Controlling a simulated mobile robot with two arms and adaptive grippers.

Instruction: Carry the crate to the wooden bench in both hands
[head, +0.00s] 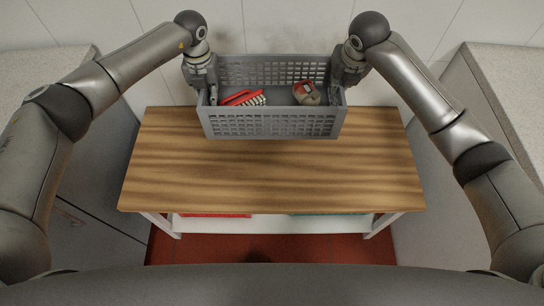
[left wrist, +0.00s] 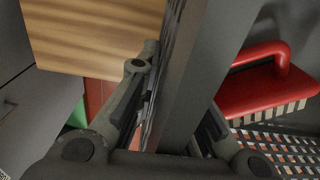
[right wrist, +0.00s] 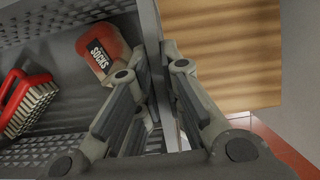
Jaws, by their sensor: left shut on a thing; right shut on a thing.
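The grey crate (head: 270,126), with lattice walls, is at the far edge of the wooden bench (head: 270,175) in the head view, its front part over the bench top. I cannot tell whether it touches the bench. My left gripper (head: 210,94) is shut on the crate's left end wall, which runs between its fingers in the left wrist view (left wrist: 185,85). My right gripper (head: 338,94) is shut on the right end wall, also seen in the right wrist view (right wrist: 154,70). The crate looks about level. Its far underside is hidden.
Inside the crate lie a red brush (head: 243,98) and a red and tan item labelled SOCKS (head: 306,92). The bench top is bare nearer me. Grey cabinets flank the bench on the left (head: 75,205) and right (head: 440,205). A tiled wall stands behind.

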